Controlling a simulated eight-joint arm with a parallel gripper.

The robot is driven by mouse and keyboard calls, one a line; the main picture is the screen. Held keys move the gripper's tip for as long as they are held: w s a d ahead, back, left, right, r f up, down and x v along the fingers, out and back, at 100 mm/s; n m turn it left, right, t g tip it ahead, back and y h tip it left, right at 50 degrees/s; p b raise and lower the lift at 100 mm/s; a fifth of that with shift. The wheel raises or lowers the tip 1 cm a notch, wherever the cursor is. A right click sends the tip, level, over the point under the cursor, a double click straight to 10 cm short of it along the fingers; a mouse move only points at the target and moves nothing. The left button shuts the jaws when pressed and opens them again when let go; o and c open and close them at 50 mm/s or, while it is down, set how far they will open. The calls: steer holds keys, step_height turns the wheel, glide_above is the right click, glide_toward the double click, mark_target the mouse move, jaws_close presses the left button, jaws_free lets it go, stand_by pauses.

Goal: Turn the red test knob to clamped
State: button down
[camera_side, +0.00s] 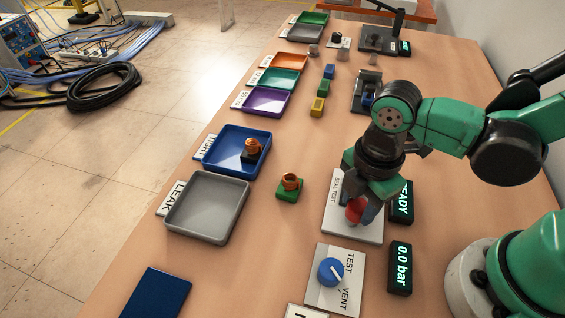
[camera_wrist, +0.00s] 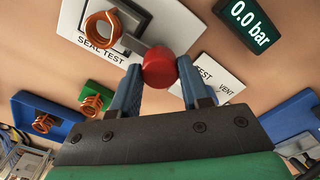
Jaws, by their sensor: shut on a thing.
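The red test knob (camera_wrist: 159,68) is a round red cap in the middle of the wrist view, at the edge of the white SEAL TEST plate (camera_wrist: 74,18). In the side view the knob (camera_side: 354,210) shows partly under my gripper. My gripper (camera_wrist: 160,78) is shut on the knob, with one blue finger on each side of it. In the side view my gripper (camera_side: 362,209) points down over the plate (camera_side: 340,222). A copper coil (camera_wrist: 103,33) sits on the plate beside a dark grey bar that reaches to the knob. The knob's turn angle cannot be told.
A blue TEST/VENT knob (camera_side: 330,271) stands nearby on its own plate. A green block with a copper coil (camera_side: 289,187) stands left of the plate. Blue (camera_side: 215,161) and grey (camera_side: 207,207) trays lie farther left.

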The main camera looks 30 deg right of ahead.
mark_target(359, 205)
stand_by(0.4)
steer(key=shift+c, duration=2.1)
jaws_free()
steer(key=shift+r, duration=2.8)
steer(key=w+d+r+m+t, duration=0.2)
steer(key=d+m, duration=0.3)
steer(key=m, duration=0.4)
steer(key=w+d+r+m+t, duration=0.2)
steer(key=d+m+t, duration=0.3)
steer(key=m, duration=0.3)
steer(key=shift+w+d+m, duration=0.25)
steer(key=shift+w+m, duration=0.15)
steer(key=shift+w, duration=0.5)
